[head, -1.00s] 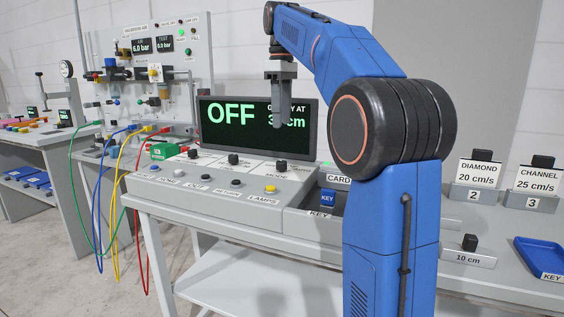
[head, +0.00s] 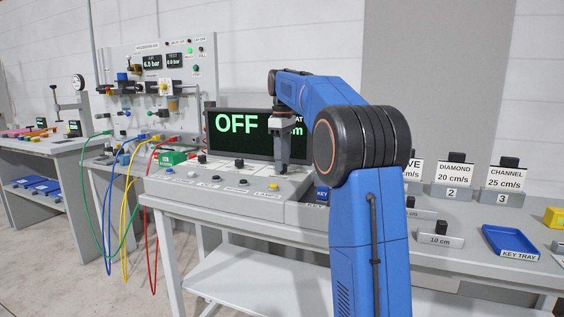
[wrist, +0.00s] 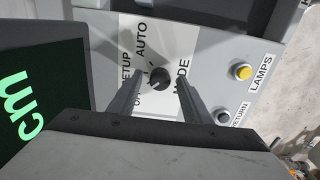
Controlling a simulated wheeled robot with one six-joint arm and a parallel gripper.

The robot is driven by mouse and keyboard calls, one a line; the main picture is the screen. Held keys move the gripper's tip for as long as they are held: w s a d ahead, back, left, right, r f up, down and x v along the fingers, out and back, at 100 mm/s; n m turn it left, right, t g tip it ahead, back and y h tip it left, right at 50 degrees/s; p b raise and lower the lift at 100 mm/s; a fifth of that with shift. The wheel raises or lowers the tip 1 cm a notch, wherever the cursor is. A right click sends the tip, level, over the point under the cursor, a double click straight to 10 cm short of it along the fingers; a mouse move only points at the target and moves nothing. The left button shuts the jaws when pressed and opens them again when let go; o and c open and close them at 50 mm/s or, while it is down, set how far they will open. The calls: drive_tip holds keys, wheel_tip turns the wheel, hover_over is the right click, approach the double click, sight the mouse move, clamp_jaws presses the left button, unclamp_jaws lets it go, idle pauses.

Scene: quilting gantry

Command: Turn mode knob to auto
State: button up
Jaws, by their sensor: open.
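The mode knob (wrist: 158,78) is a dark round knob on the pale panel, seen in the wrist view. The labels AUTO, SETUP and a partly covered one beginning with O are printed on one side of it, MODE on the other. My gripper (wrist: 160,74) is open, its two fingers on either side of the knob; I cannot tell whether they touch it. In the head view my gripper (head: 282,166) points down over the right end of the control panel (head: 215,184) and hides the knob. The display (head: 237,123) reads OFF.
Two other dark knobs (head: 239,163) stand left of my gripper. A row of buttons, including the yellow lamps button (head: 273,186), lies along the panel's front. The screen rises close behind. Card holders (head: 453,180) and a blue key tray (head: 511,241) are on the right.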

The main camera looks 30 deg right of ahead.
drive_tip(key=shift+c, duration=0.2)
drive_tip(key=c, duration=1)
